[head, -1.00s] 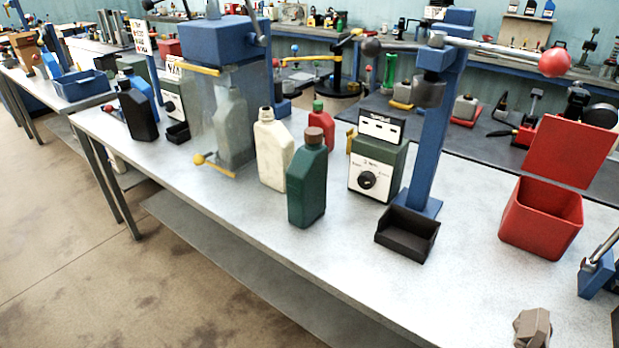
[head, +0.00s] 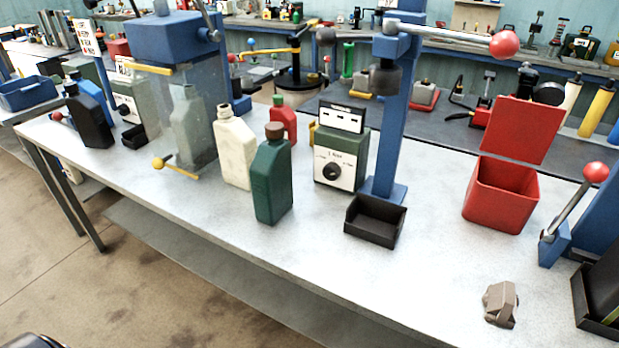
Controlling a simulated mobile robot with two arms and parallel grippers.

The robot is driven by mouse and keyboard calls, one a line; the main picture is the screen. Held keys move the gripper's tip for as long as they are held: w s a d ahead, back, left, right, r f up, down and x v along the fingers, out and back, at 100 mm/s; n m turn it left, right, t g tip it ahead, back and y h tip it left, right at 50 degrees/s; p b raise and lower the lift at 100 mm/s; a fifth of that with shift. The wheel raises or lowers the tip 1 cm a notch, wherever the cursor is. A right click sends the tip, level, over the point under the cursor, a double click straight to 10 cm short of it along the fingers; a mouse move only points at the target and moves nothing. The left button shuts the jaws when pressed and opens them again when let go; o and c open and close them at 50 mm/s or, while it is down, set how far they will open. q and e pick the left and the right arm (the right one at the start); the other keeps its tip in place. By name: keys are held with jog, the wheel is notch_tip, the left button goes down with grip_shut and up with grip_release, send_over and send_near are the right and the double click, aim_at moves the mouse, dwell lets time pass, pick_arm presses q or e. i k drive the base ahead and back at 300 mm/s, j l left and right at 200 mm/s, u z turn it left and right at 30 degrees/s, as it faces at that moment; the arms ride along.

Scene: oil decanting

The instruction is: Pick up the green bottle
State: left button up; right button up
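The green bottle (head: 272,182) stands upright on the grey workbench (head: 330,265), near its front edge. It has a brown cap and a rectangular body. A cream bottle (head: 234,150) stands just behind it to the left, and a red bottle (head: 284,122) is partly hidden behind it. Neither of my grippers is in the head view.
A machine with a dial (head: 340,150), a black tray (head: 376,222) and a blue press column (head: 391,130) stand right of the bottle. A red open bin (head: 500,200) is further right. A clear guard under a blue press head (head: 175,38) is left.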

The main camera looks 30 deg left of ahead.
aim_at(270, 170)
jog(key=j+z, duration=0.4)
jog(key=j, duration=0.3)
jog(key=k+j+z, duration=0.1)
jog(key=j+z, duration=0.35)
jog(key=j, duration=0.25)
